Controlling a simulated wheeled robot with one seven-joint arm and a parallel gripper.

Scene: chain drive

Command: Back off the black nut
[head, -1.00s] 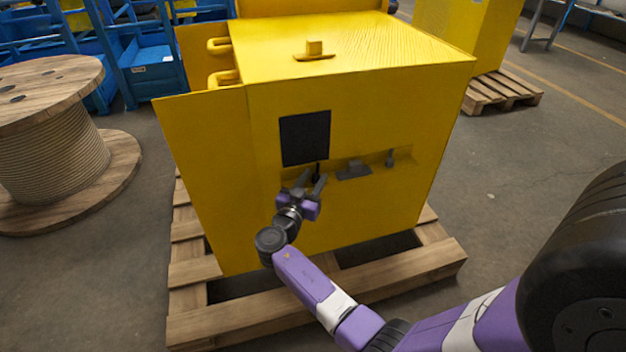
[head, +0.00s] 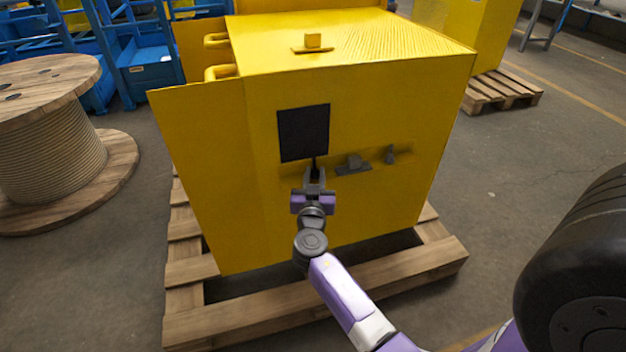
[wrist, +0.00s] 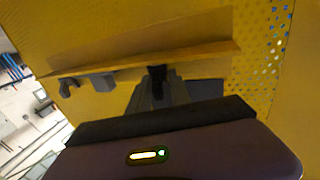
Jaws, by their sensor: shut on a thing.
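The black nut (wrist: 157,72) shows as a small dark piece between my fingertips in the wrist view. My gripper (wrist: 158,90) is shut on it. In the head view my gripper (head: 314,177) is at the front face of the yellow machine housing (head: 360,210), just below a black square panel (head: 304,133). A dark stem (head: 314,163) shows above the fingertips there. The fingers hide most of the nut, so its thread and turn cannot be made out.
A grey block (head: 353,165) and a smaller grey fitting (head: 390,154) sit on the housing right of my gripper. The housing stands on a wooden pallet (head: 300,305). A cable spool (head: 50,140) stands at left.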

